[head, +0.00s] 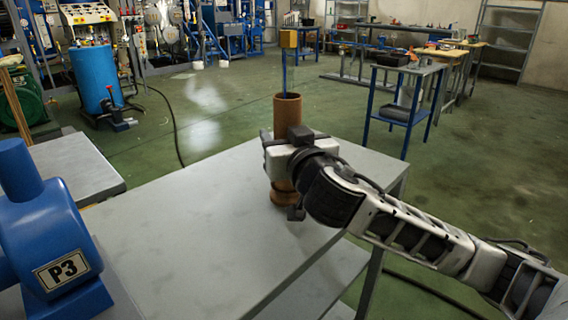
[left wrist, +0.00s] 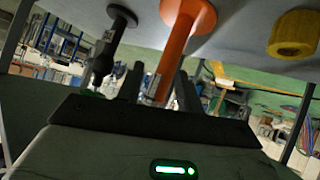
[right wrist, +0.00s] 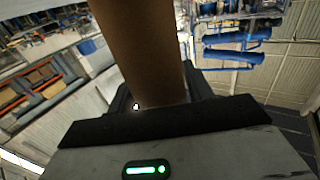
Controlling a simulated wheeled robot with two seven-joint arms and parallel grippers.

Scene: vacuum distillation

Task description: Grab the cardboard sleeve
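The cardboard sleeve (head: 287,108) is a tall brown tube, upright near the far right edge of the grey table (head: 200,225). Its lower part shows below my gripper, with a wider reddish-brown base at the tabletop. My right gripper (head: 283,150) reaches in from the right at the sleeve's mid-height and hides part of it. In the right wrist view the sleeve (right wrist: 145,50) fills the space between the fingers (right wrist: 160,95), which appear to touch both sides.
A blue body marked P3 (head: 60,245) stands at the table's left front. The middle of the table is clear. In the left wrist view an orange cylinder (left wrist: 185,30), a black tool (left wrist: 110,40) and a yellow cap (left wrist: 294,33) are near the left gripper.

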